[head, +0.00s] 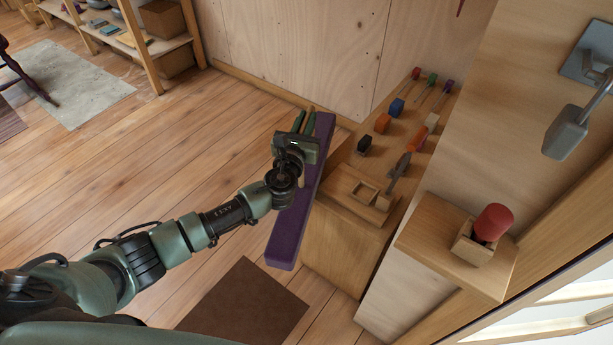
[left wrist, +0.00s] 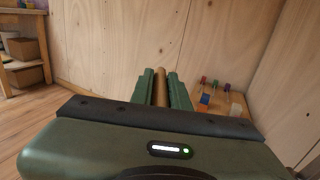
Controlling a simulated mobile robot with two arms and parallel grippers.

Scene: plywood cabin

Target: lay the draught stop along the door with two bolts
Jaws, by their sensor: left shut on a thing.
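The draught stop, a long purple bar (head: 289,232), runs beside the wooden bench, slanting from near the back wall towards me. My left gripper (head: 303,122) is over its far half, with green fingers pointing to the back wall. In the left wrist view a brown rod-like piece (left wrist: 160,88) sits between the fingers (left wrist: 160,92); it looks like a grip of the draught stop, though the join is hidden. Whether the bar touches the floor I cannot tell. A door with two bolts cannot be made out. My right gripper is not in view.
The wooden bench (head: 340,245) at right holds several tools and coloured blocks. A small shelf (head: 450,262) bears a red-topped item (head: 492,222). A brown mat (head: 243,305) lies on the floor. The floorboards (head: 170,150) at left are clear; shelves stand beyond.

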